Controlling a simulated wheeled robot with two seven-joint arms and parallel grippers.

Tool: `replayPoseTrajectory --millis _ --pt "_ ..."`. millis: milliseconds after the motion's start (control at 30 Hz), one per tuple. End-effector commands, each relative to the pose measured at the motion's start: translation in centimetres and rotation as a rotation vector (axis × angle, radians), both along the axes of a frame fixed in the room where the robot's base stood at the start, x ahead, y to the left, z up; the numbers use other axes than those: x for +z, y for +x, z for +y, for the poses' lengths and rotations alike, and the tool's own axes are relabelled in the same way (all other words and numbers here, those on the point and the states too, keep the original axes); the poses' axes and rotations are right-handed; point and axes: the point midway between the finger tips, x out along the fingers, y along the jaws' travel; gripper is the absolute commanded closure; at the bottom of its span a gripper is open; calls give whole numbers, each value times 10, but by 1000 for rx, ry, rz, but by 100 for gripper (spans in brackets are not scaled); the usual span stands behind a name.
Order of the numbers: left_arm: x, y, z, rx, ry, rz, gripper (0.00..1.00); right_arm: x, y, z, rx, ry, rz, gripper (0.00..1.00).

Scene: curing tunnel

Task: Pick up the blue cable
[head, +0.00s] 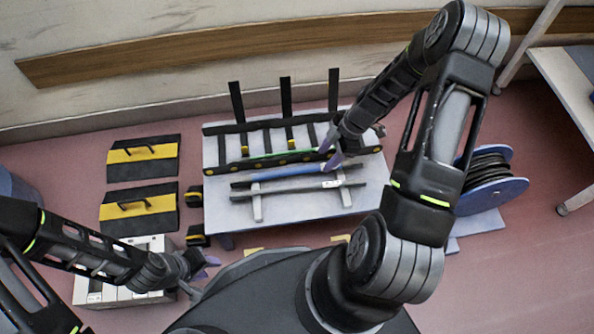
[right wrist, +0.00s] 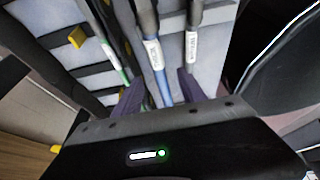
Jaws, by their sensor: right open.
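The blue cable (head: 290,171), with dark ends, lies across the light table (head: 300,206), between the green cable and a dark cable. In the right wrist view the blue cable (right wrist: 161,90) carries a white label and runs between my fingers. My right gripper (head: 332,159) is over the cable's right half, its purple fingers apart on either side; it also shows in the right wrist view (right wrist: 160,92). I cannot tell whether the fingers touch the cable. My left gripper (head: 203,276) is at lower left, away from the cable, its purple fingers apart and empty.
A green cable (head: 262,155) lies behind the blue one along a black rack (head: 213,129). A dark cable (head: 292,189) lies in front, close to my right finger. Black-yellow cases (head: 140,171) stand left; a blue cable reel (head: 500,194) stands right.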

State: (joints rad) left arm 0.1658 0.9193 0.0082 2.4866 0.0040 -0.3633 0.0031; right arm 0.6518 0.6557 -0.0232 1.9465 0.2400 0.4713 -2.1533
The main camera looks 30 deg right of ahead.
Motion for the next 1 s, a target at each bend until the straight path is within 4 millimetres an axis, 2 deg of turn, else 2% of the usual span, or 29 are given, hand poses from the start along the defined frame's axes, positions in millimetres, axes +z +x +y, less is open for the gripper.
replayPoseTrajectory --millis 200,300,967,1000 --pt "-15 3 3 7 4 -5 64 -32 4 14 2 1 2 52" --pt "-18 4 3 8 4 -7 64 -41 5 18 1 1 3 52" --pt "-17 4 2 7 4 -7 64 -42 6 19 0 0 1 52" --pt "-17 4 2 7 4 -7 64 -42 6 19 0 0 1 55"
